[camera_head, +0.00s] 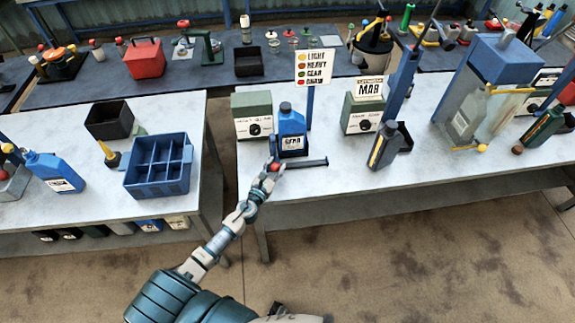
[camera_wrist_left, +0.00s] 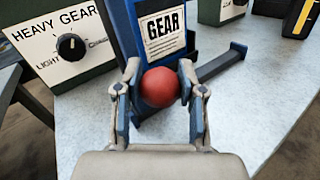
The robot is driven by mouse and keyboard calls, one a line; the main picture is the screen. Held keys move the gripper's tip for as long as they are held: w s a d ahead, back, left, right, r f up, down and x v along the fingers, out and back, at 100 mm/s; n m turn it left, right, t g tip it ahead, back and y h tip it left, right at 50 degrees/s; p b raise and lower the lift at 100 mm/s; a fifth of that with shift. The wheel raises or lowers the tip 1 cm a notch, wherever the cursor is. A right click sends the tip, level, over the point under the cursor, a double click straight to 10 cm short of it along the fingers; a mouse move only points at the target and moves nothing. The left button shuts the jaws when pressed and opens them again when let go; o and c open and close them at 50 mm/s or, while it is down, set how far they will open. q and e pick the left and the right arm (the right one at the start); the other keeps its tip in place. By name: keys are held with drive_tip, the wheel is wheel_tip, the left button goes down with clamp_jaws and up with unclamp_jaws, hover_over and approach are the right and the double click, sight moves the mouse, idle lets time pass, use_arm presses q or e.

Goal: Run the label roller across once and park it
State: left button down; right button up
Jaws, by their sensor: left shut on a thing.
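My left gripper (camera_head: 273,168) is at the front edge of the right-hand table. In the left wrist view its two fingers (camera_wrist_left: 162,88) are shut on a red ball knob (camera_wrist_left: 160,87), which I take to be the label roller's handle. The knob also shows in the head view (camera_head: 275,167). A dark blue bar (camera_head: 308,163) runs right from the knob, in front of a blue jug (camera_head: 291,124). The jug stands upright and bears a white GEAR label (camera_wrist_left: 163,32). The roller itself is hidden behind the knob and fingers. My right gripper is not in view.
A green dial box (camera_head: 252,113) stands left of the jug, and another (camera_head: 362,108) stands to its right. A sign board (camera_head: 315,67) rises behind. A dark grey bottle (camera_head: 384,145) is farther right. A blue divided crate (camera_head: 160,165) sits on the left table, across a gap.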

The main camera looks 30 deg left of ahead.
use_arm(q)
drive_tip(key=shift+s+f, duration=0.15)
drive_tip(key=shift+f, duration=0.25)
drive_tip(key=c, duration=0.8)
unclamp_jaws()
drive_tip(key=shift+a, duration=0.1)
drive_tip(key=shift+o, duration=0.6)
drive_tip(key=shift+a, duration=0.1)
drive_tip(key=shift+a+r, duration=0.15)
drive_tip(key=shift+a, duration=0.05)
drive_tip(key=s, duration=1)
drive_tip(key=shift+s+d, duration=0.1)
drive_tip(key=shift+s, duration=0.95)
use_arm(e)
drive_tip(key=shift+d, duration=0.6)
